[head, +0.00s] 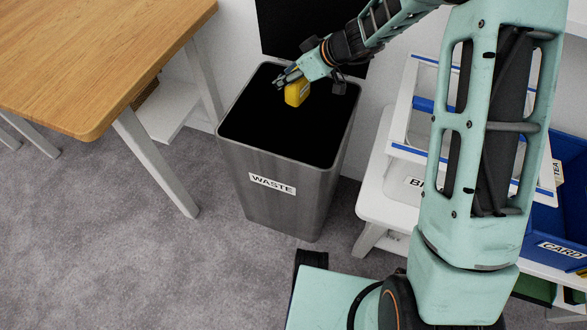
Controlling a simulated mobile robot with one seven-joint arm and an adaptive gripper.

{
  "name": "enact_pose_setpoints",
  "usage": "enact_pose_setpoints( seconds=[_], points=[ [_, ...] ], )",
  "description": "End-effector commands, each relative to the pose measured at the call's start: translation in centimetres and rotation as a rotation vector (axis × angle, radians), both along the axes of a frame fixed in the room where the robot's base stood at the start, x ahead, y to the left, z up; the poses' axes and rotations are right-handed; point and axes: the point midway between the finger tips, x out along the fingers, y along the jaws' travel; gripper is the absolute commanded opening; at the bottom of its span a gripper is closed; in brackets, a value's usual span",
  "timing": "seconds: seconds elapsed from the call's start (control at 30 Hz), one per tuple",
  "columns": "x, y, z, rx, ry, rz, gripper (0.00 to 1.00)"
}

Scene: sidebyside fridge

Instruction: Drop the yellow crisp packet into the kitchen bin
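The kitchen bin (270,188) is a tall grey metal bin with a "WASTE" label and an open, dark top. My gripper (291,80) reaches in from the upper right and is over the bin's opening. The yellow crisp packet (297,93) is at the fingertips and hangs just below them, within the outline of the opening. The fingers appear shut on the packet's upper edge. The packet's height relative to the rim is hard to judge from this view. The inside of the bin is too dark to see.
A wooden table (90,55) with pale legs stands left of the bin. A white bench (378,190) with white trays stands to the right, partly behind my arm. A blue "CARD" crate (560,228) is at far right. Grey carpet (110,255) is clear in front.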

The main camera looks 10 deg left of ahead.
Motion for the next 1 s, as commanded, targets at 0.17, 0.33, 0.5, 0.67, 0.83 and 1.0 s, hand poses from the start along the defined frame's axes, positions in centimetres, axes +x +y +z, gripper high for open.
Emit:
enact_pose_setpoints(
  seconds=[0.17, 0.33, 0.5, 0.67, 0.83, 1.0],
  points=[
    [0.0, 0.0, 0.0, 0.0, 0.0, 0.0, 0.13],
    [0.0, 0.0, 0.0, 0.0, 0.0, 0.0, 0.46],
    [0.0, 0.0, 0.0, 0.0, 0.0, 0.0, 0.65],
    [0.0, 0.0, 0.0, 0.0, 0.0, 0.0, 0.65],
    [0.0, -0.1, 0.2, 0.0, -0.001, -0.001, 0.65],
    [-0.4, -1.4, 1.6, 0.001, -0.001, -0.002, 0.65]
  ],
)
